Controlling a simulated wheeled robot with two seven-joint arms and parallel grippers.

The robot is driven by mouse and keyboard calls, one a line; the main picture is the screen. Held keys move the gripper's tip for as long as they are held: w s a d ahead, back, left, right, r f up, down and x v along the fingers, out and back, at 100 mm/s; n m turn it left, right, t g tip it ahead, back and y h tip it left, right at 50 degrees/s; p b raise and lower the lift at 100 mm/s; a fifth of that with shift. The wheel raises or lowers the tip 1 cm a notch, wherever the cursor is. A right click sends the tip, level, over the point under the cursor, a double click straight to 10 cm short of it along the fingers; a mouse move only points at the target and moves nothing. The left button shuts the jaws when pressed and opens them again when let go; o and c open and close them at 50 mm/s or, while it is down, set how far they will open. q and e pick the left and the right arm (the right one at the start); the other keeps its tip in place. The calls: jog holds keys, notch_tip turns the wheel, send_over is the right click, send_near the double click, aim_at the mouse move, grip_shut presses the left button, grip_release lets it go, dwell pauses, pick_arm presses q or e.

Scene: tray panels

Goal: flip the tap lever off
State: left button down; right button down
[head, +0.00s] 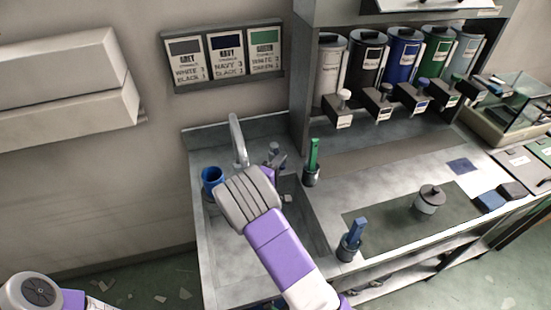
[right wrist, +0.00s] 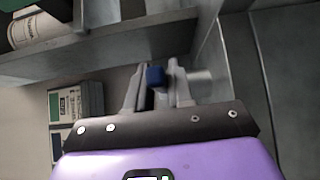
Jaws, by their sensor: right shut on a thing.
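The grey tap (head: 238,140) rises at the back of the sink with its spout curving over. My right gripper (head: 278,161) reaches over the sink to the small fitting beside the tap; my forearm and wrist hide much of that area. In the right wrist view, the two grey fingers (right wrist: 157,92) close around a small blue-ended piece (right wrist: 155,76), which looks like the tap lever. A pale grey cylindrical part lies just right of the fingers. The lever's exact angle cannot be told. My left gripper is out of view.
A blue cup (head: 212,182) stands left of the sink basin (head: 301,222). A holder with a green-handled tool (head: 313,154) and one with a blue-handled tool (head: 357,231) stand to the right. A lidded pot (head: 430,202) sits on the dark mat; dispensers line the back.

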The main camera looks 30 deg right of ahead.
dwell(0.3)
jog(key=c, duration=1.1)
grip_release()
jog(key=shift+a, duration=0.15)
jog(key=p+v, duration=0.1)
jog(key=v, duration=0.6)
jog(key=shift+s+a, duration=0.1)
jog(key=shift+a, duration=0.1)
